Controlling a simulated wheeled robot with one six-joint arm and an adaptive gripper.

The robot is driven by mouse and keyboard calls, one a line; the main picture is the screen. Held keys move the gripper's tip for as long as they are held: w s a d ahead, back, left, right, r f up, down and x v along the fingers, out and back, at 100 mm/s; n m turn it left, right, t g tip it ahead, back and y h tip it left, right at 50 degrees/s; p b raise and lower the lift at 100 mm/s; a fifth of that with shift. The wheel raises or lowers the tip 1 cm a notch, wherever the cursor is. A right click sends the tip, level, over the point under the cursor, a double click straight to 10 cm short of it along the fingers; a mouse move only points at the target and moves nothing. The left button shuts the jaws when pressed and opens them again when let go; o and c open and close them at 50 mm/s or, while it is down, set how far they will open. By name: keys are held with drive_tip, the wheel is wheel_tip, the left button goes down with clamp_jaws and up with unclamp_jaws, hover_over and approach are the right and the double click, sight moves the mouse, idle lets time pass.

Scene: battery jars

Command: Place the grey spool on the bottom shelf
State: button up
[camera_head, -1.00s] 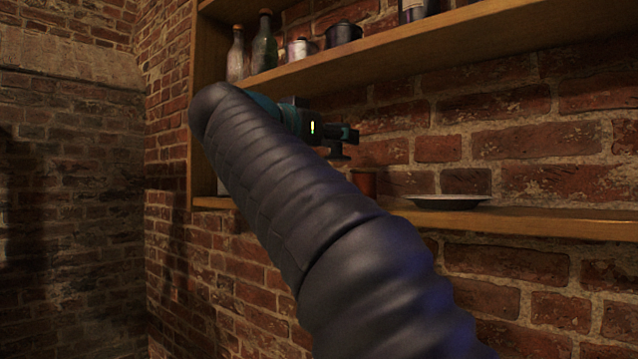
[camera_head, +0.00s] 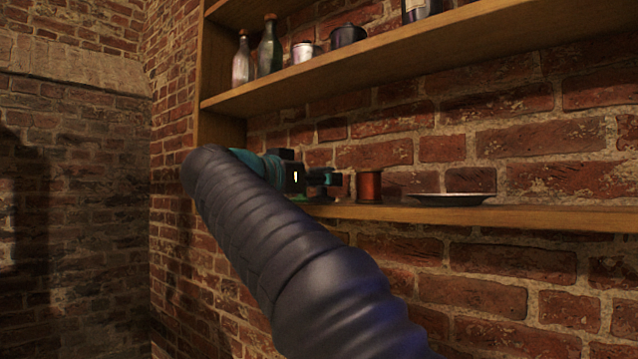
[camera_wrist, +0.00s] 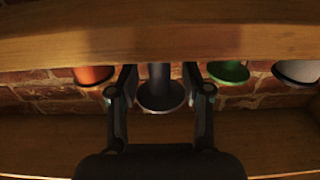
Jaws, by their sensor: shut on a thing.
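My gripper (camera_wrist: 159,78) is shut on the grey spool (camera_wrist: 158,92), with one finger on each side of it. The wrist picture looks upside down, with the spool's round flange toward the lower edge. In the head view my gripper (camera_head: 322,179) is just above the bottom shelf (camera_head: 540,216), left of a copper spool (camera_head: 369,187). The copper spool also shows in the wrist view (camera_wrist: 92,75), left of the grey one. The shelf edge hides the grey spool's far end, so I cannot tell whether it touches the shelf.
In the wrist view a green spool (camera_wrist: 229,73) and a pale round-topped thing (camera_wrist: 298,72) stand to the right. A dark plate (camera_head: 452,199) lies right of the copper spool. The upper shelf (camera_head: 400,68) holds bottles (camera_head: 269,50), a cup and a pot.

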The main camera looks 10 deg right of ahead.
drive_tip(key=shift+f, duration=0.15)
drive_tip(key=o, duration=1)
drive_tip(key=shift+r, duration=0.2)
drive_tip(key=v, duration=1.2)
drive_tip(key=shift+p, duration=0.35)
